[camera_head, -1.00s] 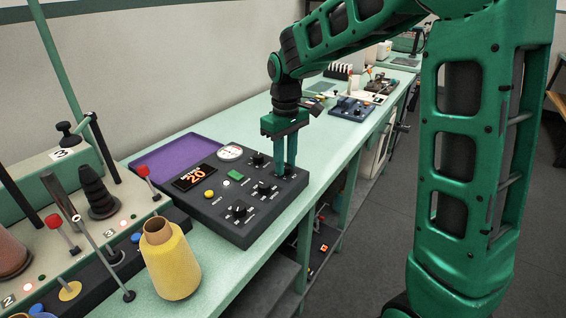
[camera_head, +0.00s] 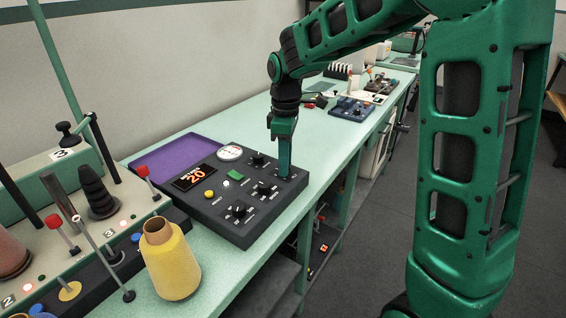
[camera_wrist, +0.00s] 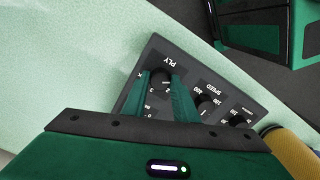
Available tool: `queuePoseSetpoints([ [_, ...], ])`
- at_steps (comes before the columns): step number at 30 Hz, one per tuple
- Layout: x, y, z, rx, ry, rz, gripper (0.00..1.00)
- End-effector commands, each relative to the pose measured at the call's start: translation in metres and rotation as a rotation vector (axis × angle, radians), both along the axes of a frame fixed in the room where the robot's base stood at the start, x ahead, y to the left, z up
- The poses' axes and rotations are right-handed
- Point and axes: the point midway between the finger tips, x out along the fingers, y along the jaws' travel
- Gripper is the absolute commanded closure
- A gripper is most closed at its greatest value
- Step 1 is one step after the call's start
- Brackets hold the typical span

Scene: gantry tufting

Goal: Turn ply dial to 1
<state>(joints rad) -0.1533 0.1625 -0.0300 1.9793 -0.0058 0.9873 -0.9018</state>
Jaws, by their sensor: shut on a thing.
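The ply dial (camera_wrist: 161,76) is a black knob under the PLY label at the far corner of the dark control panel (camera_head: 272,216). My gripper (camera_head: 284,174) points straight down at that corner in the head view and hides the dial there. In the wrist view my gripper (camera_wrist: 160,80) has one green finger on each side of the knob and is shut on it. Digits 2 and 3 show near the knob; its pointer is too small to read.
The speed dial (camera_wrist: 205,103) sits close beside my right finger in the wrist view. The panel also has a display (camera_head: 194,177) reading 20, a yellow button and a round gauge (camera_head: 230,153). A yellow yarn cone (camera_head: 172,265) stands at the front left.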

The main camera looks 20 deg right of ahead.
Motion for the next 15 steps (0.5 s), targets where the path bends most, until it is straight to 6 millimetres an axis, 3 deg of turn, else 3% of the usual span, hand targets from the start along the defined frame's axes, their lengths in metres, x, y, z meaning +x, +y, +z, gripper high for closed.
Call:
queuePoseSetpoints([
  [12,0.0005,0.0001,0.0007,0.0,-0.001,0.007,0.96],
  [13,0.0004,0.0001,0.0006,0.0,-0.001,0.007,0.67],
  [15,0.0004,0.0001,0.0005,0.0,-0.001,0.007,0.56],
])
